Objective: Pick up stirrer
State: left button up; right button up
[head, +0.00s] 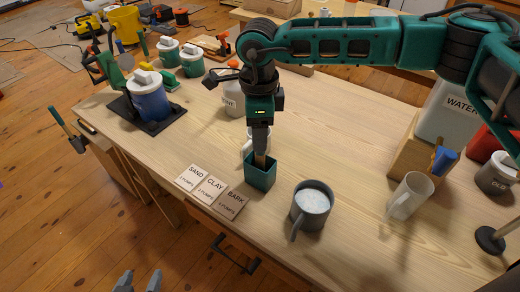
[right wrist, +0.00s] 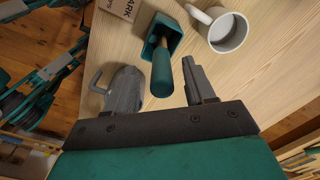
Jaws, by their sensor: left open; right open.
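The stirrer has a thin wooden shaft (head: 260,159) and a teal handle that shows in the right wrist view (right wrist: 162,75). It stands in a square green cup (head: 261,177), which also shows in the right wrist view (right wrist: 176,22). My right gripper (head: 261,140) points down above the cup. In the right wrist view its two fingers (right wrist: 161,85) are apart, one on each side of the handle, with visible gaps. My left gripper (head: 138,282) is open and empty at the bottom edge of the head view, away from the table.
A grey mug with white contents (head: 312,204) stands right of the cup. A small white mug (right wrist: 229,32) stands close behind the cup. Label cards (head: 211,189) lie to its left. A white mug (head: 410,195) and a water container (head: 450,110) stand further right.

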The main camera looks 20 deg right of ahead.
aim_at(260, 157)
notch_tip(260, 157, down, 4)
jog(key=shift+d+f, duration=0.1)
jog(key=shift+c, duration=0.5)
grip_shut()
